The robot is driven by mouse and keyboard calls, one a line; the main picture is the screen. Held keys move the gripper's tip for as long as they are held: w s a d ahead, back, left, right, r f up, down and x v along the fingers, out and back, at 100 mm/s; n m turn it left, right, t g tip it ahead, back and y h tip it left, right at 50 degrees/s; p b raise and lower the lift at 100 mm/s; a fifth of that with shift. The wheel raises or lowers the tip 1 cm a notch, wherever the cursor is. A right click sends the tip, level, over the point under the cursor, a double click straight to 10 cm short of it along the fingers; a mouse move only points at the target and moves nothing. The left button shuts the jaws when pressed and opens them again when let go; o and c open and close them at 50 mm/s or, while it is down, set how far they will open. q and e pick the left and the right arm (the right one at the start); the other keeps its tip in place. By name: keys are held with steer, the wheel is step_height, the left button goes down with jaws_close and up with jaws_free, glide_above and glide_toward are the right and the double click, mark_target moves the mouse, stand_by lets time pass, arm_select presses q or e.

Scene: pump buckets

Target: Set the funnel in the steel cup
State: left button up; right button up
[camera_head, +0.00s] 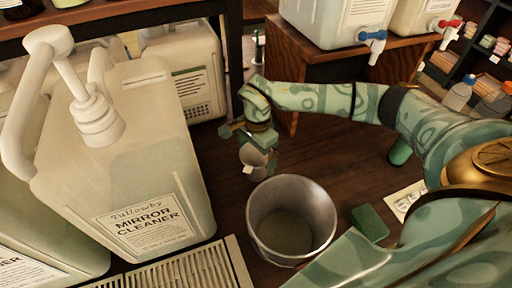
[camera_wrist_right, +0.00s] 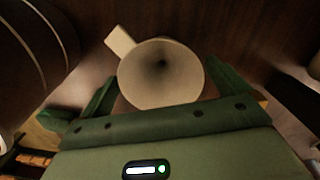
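The pale funnel (camera_head: 252,156) is below my right gripper (camera_head: 249,133) in the head view, on or just above the dark wooden floor. In the right wrist view the funnel (camera_wrist_right: 160,76) shows its round mouth, with a dark hole at its centre and a tab at upper left. The fingers of my right gripper (camera_wrist_right: 160,92) stand apart on either side of it; no firm contact shows. The steel cup (camera_head: 291,219), a wide, open grey metal vessel, stands upright, to the right of and nearer than the funnel. It looks empty. My left gripper is not in view.
A large mirror cleaner jug (camera_head: 150,180) with a pump stands at left, beside a slatted grate (camera_head: 190,271). A green block (camera_head: 369,222) and a white card (camera_head: 407,199) lie right of the cup. A wooden stand (camera_head: 325,75) carries tapped containers behind my arm.

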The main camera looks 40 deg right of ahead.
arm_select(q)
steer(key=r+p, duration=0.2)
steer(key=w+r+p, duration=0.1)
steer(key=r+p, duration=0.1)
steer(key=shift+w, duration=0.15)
arm_select(e)
step_height(320, 180, up, 16)
steer(key=shift+w+d+r, duration=0.15)
steer(key=shift+w+d, duration=0.1)
steer(key=shift+d, duration=0.2)
arm_select(q)
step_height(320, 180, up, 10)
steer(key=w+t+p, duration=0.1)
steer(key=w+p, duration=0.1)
steer(key=p, duration=0.7)
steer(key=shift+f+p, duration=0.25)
steer(key=shift+p, duration=0.1)
arm_select(e)
step_height(320, 180, up, 9)
